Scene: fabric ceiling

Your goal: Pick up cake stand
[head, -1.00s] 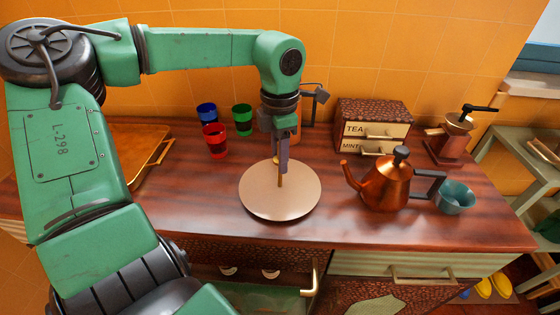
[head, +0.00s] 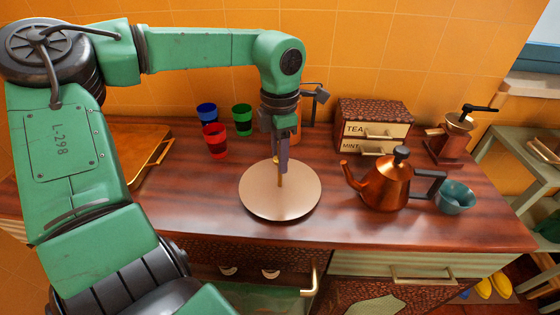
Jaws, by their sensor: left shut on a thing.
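The cake stand (head: 280,200) is a round, pinkish-gold plate with a thin upright post at its centre. It appears level on or just over the wooden counter; I cannot tell whether it touches. My left gripper (head: 281,163) comes down from above and is shut on the top of the post. The gripper's fingers partly hide the upper post. My right gripper is not in view.
Red (head: 215,140), blue (head: 207,113) and green (head: 242,119) cups stand behind the stand to the left. A copper kettle (head: 385,185), teal bowl (head: 455,197) and tea box (head: 372,118) stand to the right. A wooden tray (head: 150,160) lies at left.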

